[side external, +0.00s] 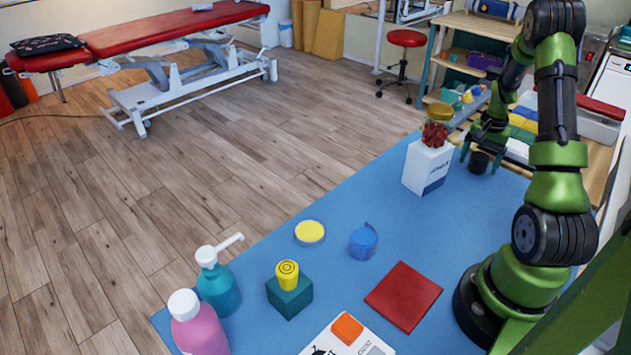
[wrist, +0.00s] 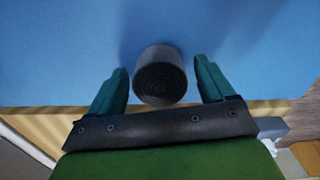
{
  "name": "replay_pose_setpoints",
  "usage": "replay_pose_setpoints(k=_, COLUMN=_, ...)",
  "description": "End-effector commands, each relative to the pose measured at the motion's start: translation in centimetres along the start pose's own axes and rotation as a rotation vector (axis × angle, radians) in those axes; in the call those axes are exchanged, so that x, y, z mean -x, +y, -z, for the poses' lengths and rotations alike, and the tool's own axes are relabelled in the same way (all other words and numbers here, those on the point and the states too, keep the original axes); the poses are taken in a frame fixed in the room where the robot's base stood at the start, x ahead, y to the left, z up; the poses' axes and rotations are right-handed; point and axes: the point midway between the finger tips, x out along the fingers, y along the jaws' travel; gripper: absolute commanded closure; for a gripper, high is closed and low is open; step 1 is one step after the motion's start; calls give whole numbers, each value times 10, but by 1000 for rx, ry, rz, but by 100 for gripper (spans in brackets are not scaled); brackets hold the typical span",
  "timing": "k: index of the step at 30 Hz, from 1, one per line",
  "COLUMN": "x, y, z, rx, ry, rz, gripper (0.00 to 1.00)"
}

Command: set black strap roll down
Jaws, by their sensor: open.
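The black strap roll (wrist: 161,76) sits between the two teal fingers of my gripper (wrist: 161,66), with a gap on each side. The fingers are open and do not touch it. In the side view the roll (side external: 479,163) is a small dark shape on the far right part of the blue mat (side external: 390,200), right below my gripper (side external: 483,150). The roll appears to rest on the mat. My fingers partly hide it in the side view.
Left of the roll stands a white box (side external: 427,168) with a jar of red pieces (side external: 436,132) on top. A blue roll (side external: 362,241), a yellow-topped disc (side external: 310,232) and a red square (side external: 403,297) lie nearer. A shelf (side external: 470,40) stands behind.

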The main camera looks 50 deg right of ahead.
Motion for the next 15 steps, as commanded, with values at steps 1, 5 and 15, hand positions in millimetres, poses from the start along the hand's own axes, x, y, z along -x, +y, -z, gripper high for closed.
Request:
replay_pose_setpoints(k=1, x=4, y=0, z=1, rx=1, ry=3, rz=1, gripper=18)
replay_pose_setpoints(k=5, x=24, y=-1, z=1, rx=0, ry=5, rz=3, gripper=18)
replay_pose_setpoints(k=15, x=96, y=0, z=1, rx=0, ry=5, rz=2, gripper=18)
